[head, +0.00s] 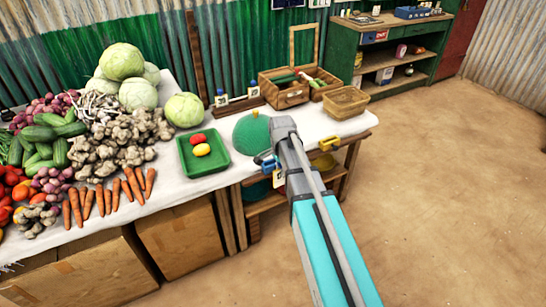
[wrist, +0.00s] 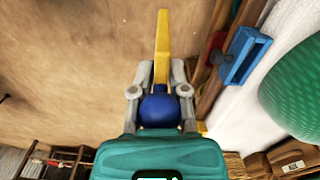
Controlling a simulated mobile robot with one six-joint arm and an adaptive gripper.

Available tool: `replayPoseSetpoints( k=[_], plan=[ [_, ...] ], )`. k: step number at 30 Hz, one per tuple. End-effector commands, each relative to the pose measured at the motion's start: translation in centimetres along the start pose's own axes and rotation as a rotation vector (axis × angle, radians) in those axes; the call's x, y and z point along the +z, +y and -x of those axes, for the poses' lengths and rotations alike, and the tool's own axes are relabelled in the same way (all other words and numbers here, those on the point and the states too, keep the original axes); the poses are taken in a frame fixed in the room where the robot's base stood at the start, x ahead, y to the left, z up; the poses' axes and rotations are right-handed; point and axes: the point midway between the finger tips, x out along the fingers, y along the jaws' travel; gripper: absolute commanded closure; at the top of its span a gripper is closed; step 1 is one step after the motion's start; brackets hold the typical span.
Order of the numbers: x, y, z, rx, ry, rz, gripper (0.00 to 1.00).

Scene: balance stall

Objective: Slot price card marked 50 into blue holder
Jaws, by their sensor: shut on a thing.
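My gripper (wrist: 160,85) is shut on a price card by its round blue knob (wrist: 160,108). In the wrist view the yellow card (wrist: 162,45) shows nearly edge-on, so its number cannot be read. In the head view a small pale card (head: 278,178) shows at the left of my arm, its mark too small to read. The blue holder (head: 268,163) is at the table's front edge, just left of my arm. In the wrist view the blue holder (wrist: 238,56) lies right of the card, apart from it. My arm hides the gripper's fingers in the head view.
A yellow holder (head: 329,143) is farther right along the table edge. A green dome (head: 252,134) stands behind the blue holder. A green tray (head: 184,171) with a red and a yellow item is to the left. The floor right is clear.

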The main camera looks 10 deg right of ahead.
Motion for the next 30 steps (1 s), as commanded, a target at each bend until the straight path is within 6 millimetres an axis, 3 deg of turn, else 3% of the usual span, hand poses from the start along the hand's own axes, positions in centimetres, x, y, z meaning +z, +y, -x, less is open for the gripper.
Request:
replayPoseSetpoints(
  k=[9, 30],
  plan=[
    [0.1, -0.1, -2.5, 0.0, 0.0, 0.001, 1.0],
    [0.5, -0.3, -2.6, 0.0, 0.0, 0.007, 1.0]
  ],
)
